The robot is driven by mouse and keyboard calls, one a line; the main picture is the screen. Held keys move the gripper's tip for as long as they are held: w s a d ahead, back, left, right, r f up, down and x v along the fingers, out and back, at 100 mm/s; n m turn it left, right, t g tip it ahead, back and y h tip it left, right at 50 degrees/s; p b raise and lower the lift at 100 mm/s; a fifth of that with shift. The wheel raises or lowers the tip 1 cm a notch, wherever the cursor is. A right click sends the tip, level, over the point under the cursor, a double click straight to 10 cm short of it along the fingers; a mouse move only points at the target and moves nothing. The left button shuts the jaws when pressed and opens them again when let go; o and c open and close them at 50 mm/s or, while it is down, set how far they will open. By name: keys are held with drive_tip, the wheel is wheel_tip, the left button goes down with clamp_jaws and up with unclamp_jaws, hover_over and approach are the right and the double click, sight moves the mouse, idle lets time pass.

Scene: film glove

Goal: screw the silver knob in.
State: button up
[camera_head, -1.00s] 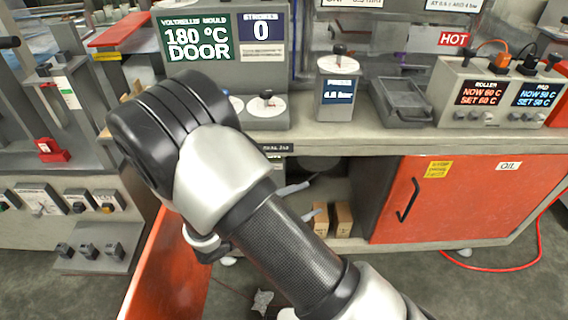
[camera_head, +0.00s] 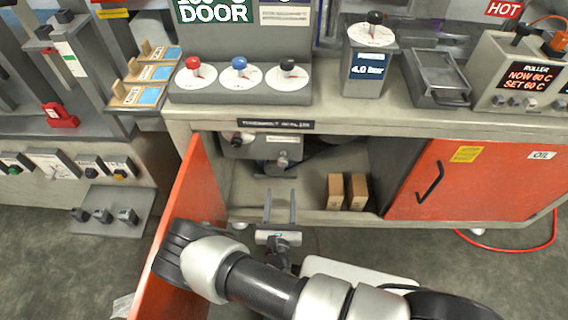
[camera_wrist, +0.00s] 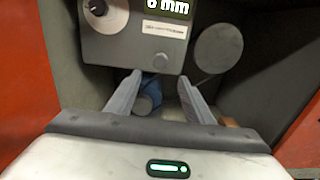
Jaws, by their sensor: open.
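A grey gauge box (camera_head: 262,148) hangs in the open cabinet under the counter. A small silver-grey round knob (camera_head: 283,161) shows low on it, just beyond my gripper (camera_head: 280,195). My gripper (camera_wrist: 159,78) is open and empty, pointing into the cabinet. I cannot tell the exact gap to the knob.
The open orange door (camera_head: 185,225) stands left of my gripper. Small brown boxes (camera_head: 346,192) stand on the cabinet floor at right. The counter edge (camera_head: 330,120) is above. A dark knob (camera_wrist: 97,8) and round grey disc (camera_wrist: 219,48) show in the wrist view.

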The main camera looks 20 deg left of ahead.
sight(283, 164)
drive_tip(key=b+x, duration=0.2)
drive_tip(key=x, duration=1.1)
drive_tip(key=shift+w+d+r, duration=0.1)
drive_tip(key=c, duration=1.1)
drive_tip(key=shift+o, duration=0.2)
